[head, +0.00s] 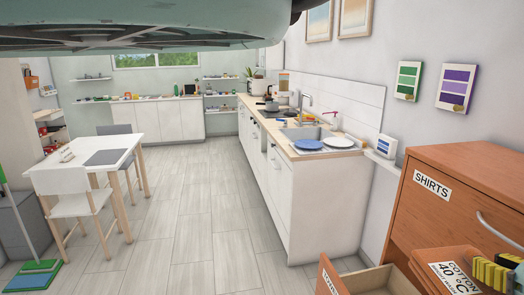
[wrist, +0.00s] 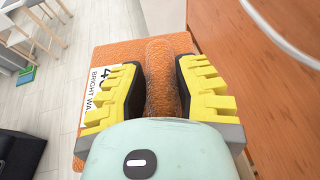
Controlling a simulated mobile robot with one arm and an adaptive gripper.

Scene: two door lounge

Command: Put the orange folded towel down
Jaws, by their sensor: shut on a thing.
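The orange folded towel (head: 432,255) is at the lower right of the head view, in front of the wooden dresser. It carries a white care label reading "COTTON 40 °C". My gripper (head: 500,272) has yellow ridged fingers and is at the towel's right side. In the wrist view my gripper (wrist: 160,78) is shut on a raised fold of the towel (wrist: 122,52), one finger on each side. The towel hangs out beyond the fingers, with its label on the left. Its underside is hidden.
The orange-brown dresser (head: 455,170) has a drawer labelled "SHIRTS" (head: 432,185). A lower drawer (head: 375,283) stands open beside the towel, its inside partly visible. A white counter (head: 270,190) stands behind. A white table (head: 75,178) with chairs is at left. The floor (head: 180,215) between is clear.

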